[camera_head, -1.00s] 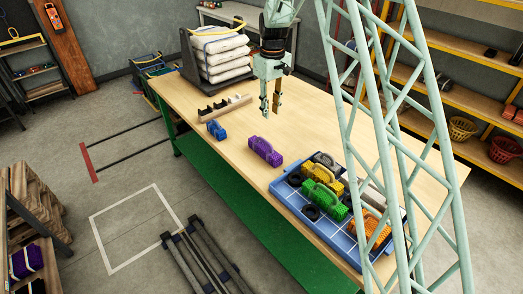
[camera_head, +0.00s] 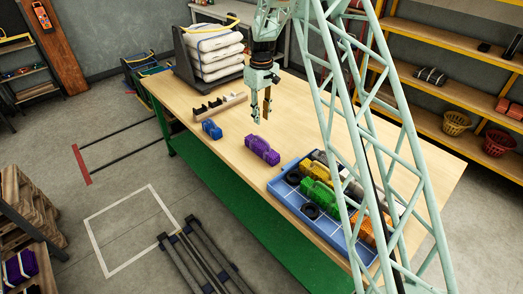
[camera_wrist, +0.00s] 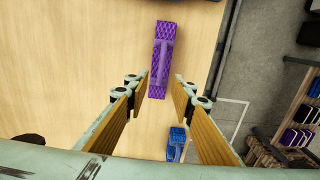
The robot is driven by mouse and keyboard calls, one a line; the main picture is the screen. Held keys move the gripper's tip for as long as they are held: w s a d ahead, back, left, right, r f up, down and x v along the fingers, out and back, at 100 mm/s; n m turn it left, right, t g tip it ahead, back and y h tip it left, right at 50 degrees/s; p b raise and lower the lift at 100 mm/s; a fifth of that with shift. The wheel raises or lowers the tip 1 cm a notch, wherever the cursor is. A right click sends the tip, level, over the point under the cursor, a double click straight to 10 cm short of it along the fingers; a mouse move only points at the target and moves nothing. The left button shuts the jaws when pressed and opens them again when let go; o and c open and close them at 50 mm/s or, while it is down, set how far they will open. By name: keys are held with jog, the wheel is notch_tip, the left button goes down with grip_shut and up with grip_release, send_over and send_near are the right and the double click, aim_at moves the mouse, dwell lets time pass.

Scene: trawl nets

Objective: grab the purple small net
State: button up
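The small purple net (camera_head: 262,150) is a bundled block lying on the wooden table (camera_head: 185,88), left of the blue tray. It also shows in the wrist view (camera_wrist: 162,60) at the top centre, beyond my fingertips and between their lines. My gripper (camera_head: 261,114) points down above the table, a little behind the purple net in the head view. Its fingers are apart with nothing between them, as the wrist view (camera_wrist: 160,92) shows. A small blue net (camera_head: 212,129) lies on the table to the left and shows in the wrist view (camera_wrist: 176,143) near the right finger.
A blue tray (camera_head: 283,193) holds yellow, green and orange nets and dark rings. A wooden rack (camera_head: 220,106) stands behind the blue net, with a stack of white sacks (camera_head: 215,52) farther back. The table around the purple net is clear.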

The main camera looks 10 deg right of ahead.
aim_at(262, 140)
notch_tip(262, 140, down, 8)
jog(key=shift+f, duration=0.15)
dwell(0.4)
jog(key=shift+f, duration=0.1)
jog(key=shift+s+f+p, duration=0.15)
jog(key=shift+f, duration=1.15)
jog(key=shift+s+f+p, duration=0.1)
jog(key=shift+f+p, duration=0.05)
jog(key=shift+f, duration=1.1)
grip_shut()
